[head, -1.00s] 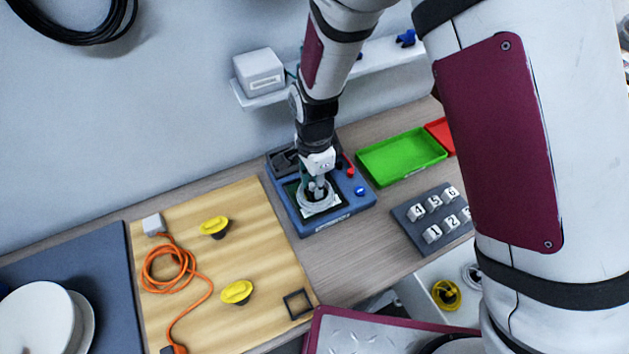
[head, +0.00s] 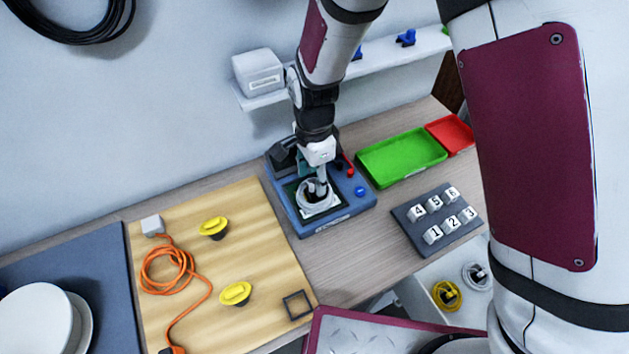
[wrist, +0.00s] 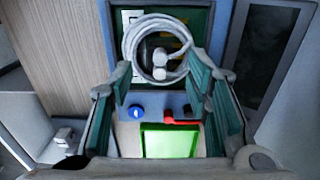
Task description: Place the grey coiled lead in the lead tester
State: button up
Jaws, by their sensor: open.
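The grey coiled lead (head: 305,205) lies on the bed of the blue lead tester (head: 335,222). In the wrist view, the coil (wrist: 131,42) is a round loop with its two plug ends at the middle, over the tester's dark green bed (wrist: 200,22). My gripper (head: 319,180) is just above the coil, pointing down. In the wrist view, its fingers (wrist: 160,68) are spread apart with no object held between them. The tester's blue knob (head: 360,190) and red lever (head: 349,166) are at its right side.
A green tray (head: 402,157), a red tray (head: 450,134) and a numbered block rack (head: 408,221) are to the right. An open drawer holds a yellow lead (head: 446,295) and a whitish lead (head: 478,276). A wooden board (head: 222,283) with an orange cable (head: 150,268) is left.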

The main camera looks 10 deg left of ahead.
aim_at(314, 184)
notch_tip(314, 184, up, 9)
jog(key=s+d+r+n+t+y, duration=0.15)
jog(key=d+r+n, duration=0.35)
jog(key=d+r, duration=0.95)
jog(key=s+d+r+n+t+h, duration=0.1)
jog(key=s+d+r+n+t, duration=0.3)
jog(key=s+d, duration=0.8)
notch_tip(314, 184, up, 2)
jog(key=shift+d+r+n+b, duration=0.25)
jog(key=shift+n+b, duration=0.05)
jog(key=shift+n, duration=0.5)
jog(key=shift+s+h, duration=0.15)
jog(key=shift+h, duration=0.1)
